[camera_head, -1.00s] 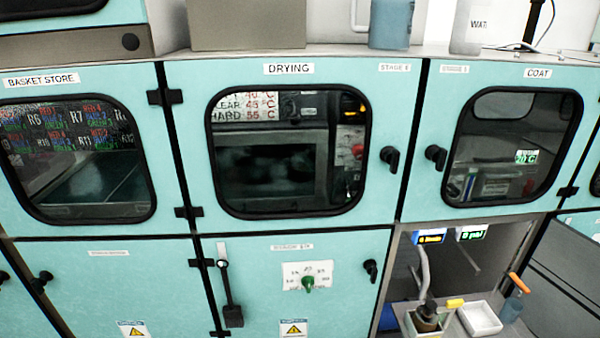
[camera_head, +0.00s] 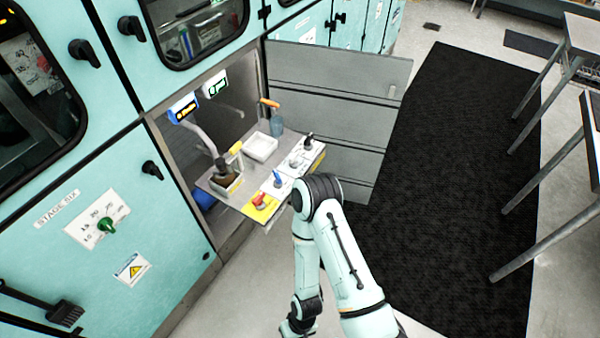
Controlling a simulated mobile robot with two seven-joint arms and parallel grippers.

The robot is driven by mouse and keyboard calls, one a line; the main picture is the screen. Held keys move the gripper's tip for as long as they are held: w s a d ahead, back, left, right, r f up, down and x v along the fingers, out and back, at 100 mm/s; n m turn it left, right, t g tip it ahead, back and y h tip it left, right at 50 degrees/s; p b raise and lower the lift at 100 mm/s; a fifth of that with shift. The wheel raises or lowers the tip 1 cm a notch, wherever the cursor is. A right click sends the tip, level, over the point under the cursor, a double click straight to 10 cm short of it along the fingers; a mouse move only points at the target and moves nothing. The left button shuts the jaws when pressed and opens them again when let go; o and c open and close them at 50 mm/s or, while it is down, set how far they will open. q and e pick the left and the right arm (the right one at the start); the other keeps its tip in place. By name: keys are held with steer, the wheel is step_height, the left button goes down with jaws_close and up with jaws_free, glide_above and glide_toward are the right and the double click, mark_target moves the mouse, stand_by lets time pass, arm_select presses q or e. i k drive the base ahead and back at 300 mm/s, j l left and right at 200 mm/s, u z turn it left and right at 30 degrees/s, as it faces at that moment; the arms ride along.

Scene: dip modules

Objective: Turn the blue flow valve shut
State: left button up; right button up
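The blue flow valve (camera_head: 278,180) is a small blue handle on a white plate. It sits in a row of valves along the front edge of a pull-out shelf (camera_head: 213,182) in the open bay. Its exact handle angle is too small to tell. A red valve (camera_head: 262,201) on a yellow plate is beside it at the near end. A pale valve (camera_head: 296,160) and a black valve (camera_head: 308,141) are beyond it. My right arm rises from the bottom, its elbow just right of the valves and its forearm hanging down.
A brown bottle in a small tray (camera_head: 228,184), a white tray (camera_head: 262,147) and a spray bottle (camera_head: 276,123) stand on the shelf. A grey open panel (camera_head: 340,95) is behind. Dark floor matting (camera_head: 450,180) and table legs are at right.

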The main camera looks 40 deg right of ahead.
mark_target(279, 180)
steer(key=z, duration=1.3)
